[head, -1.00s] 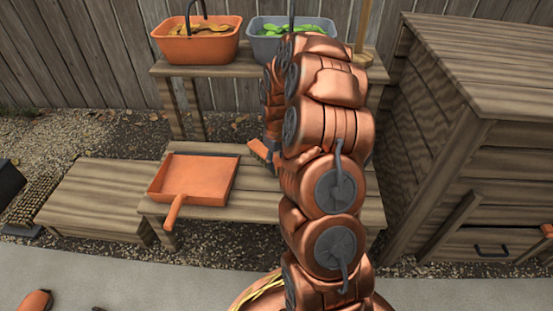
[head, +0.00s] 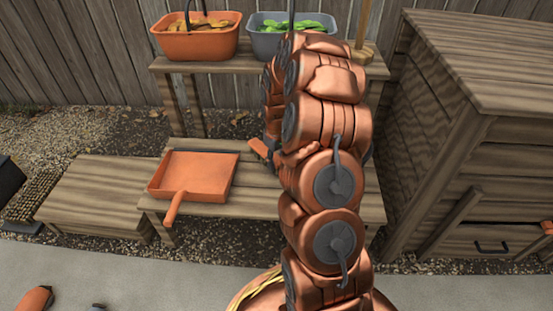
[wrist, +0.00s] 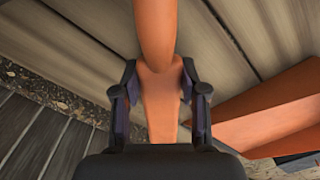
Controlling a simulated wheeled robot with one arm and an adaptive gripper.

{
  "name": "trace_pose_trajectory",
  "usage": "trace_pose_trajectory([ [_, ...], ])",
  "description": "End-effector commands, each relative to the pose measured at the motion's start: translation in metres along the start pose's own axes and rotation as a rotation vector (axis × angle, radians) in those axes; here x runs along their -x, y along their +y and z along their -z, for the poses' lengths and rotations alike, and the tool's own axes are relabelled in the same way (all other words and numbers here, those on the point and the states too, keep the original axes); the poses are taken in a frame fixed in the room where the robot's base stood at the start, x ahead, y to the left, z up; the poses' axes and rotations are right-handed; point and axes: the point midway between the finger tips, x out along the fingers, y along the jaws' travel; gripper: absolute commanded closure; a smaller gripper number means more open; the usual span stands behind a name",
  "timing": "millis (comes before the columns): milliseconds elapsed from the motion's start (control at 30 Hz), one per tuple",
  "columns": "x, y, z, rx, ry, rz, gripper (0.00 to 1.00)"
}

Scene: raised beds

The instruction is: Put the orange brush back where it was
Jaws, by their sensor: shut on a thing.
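My gripper (wrist: 160,76) is shut on the orange brush (wrist: 156,30), its two dark fingers on either side of the narrow part of the brush. In the wrist view the brush runs from the top edge down between the fingers. In the head view my arm hides most of the gripper and brush; a small orange piece (head: 258,148) shows left of the arm, above the low slatted bench (head: 250,200). An orange dustpan (head: 196,175) lies on the bench to the left, and its edge shows at right in the wrist view (wrist: 265,110). I cannot tell whether the brush touches the bench.
An orange basket (head: 198,45) and a grey basket of green leaves (head: 262,43) stand on the higher shelf behind. A lower wooden platform (head: 95,195) is at left, a wooden cabinet (head: 490,130) at right. Orange-and-grey things lie on the paving at lower left.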

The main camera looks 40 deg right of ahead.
Motion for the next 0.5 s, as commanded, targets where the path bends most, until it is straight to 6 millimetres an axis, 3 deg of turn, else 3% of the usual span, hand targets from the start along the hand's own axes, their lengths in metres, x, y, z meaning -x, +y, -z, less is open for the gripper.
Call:
trace_pose_trajectory([
  [233,-0.0038,0.0001,0.0000,0.000,0.000,0.000,0.90],
  [267,-0.0040,0.0001,0.0000,0.000,0.000,0.000,0.56],
  [500,-0.0040,0.0001,0.0001,0.000,0.001,0.000,0.31],
])
